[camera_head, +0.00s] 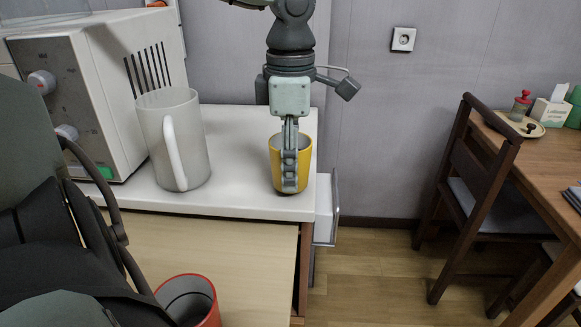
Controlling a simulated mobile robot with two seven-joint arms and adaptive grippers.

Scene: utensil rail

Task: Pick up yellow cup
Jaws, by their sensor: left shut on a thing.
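The yellow cup (304,168) is upright at the right end of the white countertop, near its front edge. My left gripper (289,182) points down at it and is shut on it, with a finger over the side of the cup that faces me. That finger hides the middle of the cup's front. I cannot tell whether the cup's base touches the counter. My right gripper is not in view.
A white pitcher (189,145) with a handle stands left of the cup, in front of a white microwave (76,100). A red cup (208,312) sits low at the bottom. A chair (482,180) and wooden table (545,165) stand at the right. Counter between pitcher and cup is clear.

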